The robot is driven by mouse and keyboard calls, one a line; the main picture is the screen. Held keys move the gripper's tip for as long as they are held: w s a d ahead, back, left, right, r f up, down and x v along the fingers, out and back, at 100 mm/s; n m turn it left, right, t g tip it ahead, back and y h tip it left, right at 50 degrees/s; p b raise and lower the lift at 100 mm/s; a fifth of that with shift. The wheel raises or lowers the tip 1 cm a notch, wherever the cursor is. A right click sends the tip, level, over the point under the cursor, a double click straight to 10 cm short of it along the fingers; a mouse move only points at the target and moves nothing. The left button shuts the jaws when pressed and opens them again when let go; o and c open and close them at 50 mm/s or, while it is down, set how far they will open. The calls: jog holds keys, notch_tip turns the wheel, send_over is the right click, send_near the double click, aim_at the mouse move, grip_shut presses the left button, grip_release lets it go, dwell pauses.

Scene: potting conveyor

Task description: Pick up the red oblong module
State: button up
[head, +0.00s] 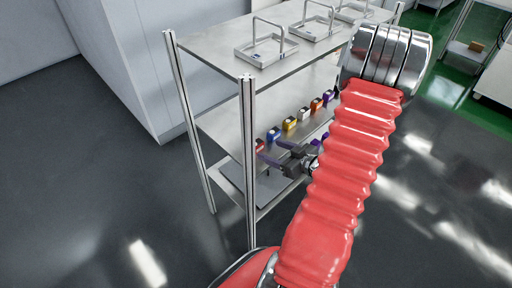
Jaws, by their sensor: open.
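A small red module (260,146) sits on the middle shelf, at the near left end of a row of modules, just right of the front post. Its lower part is partly hidden by my gripper, and its full shape is too small to tell. My gripper (269,151) is open and reaches in over the shelf from the right. Its fingers point left towards the red module and are close to it. I cannot tell from this view whether they touch it or stand on both sides of it.
Blue (273,134), yellow (290,124), orange (316,104) and other modules line the shelf behind the red one. A metal post (249,170) stands close left of my gripper. The top shelf (215,42) overhangs and bears several handled trays (262,52).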

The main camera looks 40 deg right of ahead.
aim_at(260, 145)
jog(key=shift+x, duration=1.95)
jog(key=shift+w, duration=0.1)
jog(key=shift+x, duration=2.55)
jog(key=shift+a, duration=0.15)
jog(key=c, duration=1.1)
jog(key=shift+r, duration=0.2)
jog(key=shift+c, duration=0.2)
jog(key=shift+r, duration=4.85)
